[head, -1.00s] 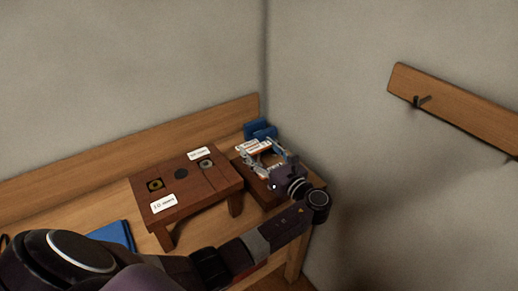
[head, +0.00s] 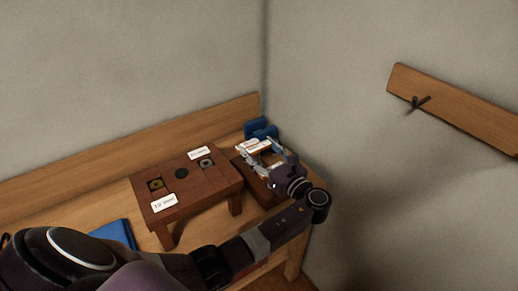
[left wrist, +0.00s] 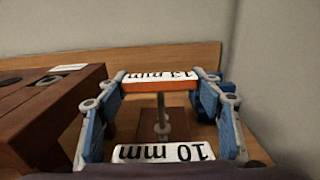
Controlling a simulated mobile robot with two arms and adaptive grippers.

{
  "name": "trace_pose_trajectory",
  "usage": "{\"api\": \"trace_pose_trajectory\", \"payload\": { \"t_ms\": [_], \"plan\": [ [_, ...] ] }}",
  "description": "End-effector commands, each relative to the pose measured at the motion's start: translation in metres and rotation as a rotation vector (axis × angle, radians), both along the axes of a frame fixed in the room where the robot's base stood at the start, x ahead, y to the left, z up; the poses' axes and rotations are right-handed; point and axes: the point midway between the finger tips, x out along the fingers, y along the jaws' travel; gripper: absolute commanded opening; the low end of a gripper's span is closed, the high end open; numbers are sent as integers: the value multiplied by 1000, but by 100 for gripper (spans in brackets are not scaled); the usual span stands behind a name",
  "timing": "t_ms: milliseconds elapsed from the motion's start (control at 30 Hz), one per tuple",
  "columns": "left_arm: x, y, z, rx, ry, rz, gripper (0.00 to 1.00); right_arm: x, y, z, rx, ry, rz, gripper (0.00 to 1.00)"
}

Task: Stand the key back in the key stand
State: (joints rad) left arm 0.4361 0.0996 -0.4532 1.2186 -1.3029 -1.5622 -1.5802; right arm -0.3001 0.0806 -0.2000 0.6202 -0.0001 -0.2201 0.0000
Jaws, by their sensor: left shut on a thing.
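My left gripper (left wrist: 158,88) is shut on an orange bar-shaped handle with a white label, which I take to be the key (left wrist: 160,84). It spans between the two blue-sided fingers. A thin grey shaft (left wrist: 160,115) runs down below the handle to a brown wooden surface; I cannot tell whether its foot is in a hole. A white "10 mm" label (left wrist: 163,152) shows nearer the camera. In the head view the gripper (head: 264,155) is over a low brown block. My right gripper is not in view.
A blue object (head: 260,128) is behind the gripper, near the wall corner. A flat blue item (head: 112,235) lies left of the stand. A wooden rail with a dark hook (head: 420,103) is on the right wall. The tabletop has free room left of the stand.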

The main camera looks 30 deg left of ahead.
Motion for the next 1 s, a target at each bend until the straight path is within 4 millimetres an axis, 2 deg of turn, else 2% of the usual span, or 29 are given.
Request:
{"api": "trace_pose_trajectory", "payload": {
  "t_ms": [800,833,1000],
  "plan": [
    [0,0,-18,0,0,0,31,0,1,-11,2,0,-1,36],
    [0,0,-18,0,-1,0,62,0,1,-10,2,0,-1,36],
    [0,0,-18,-1,1,0,81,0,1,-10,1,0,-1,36]
  ]
}}
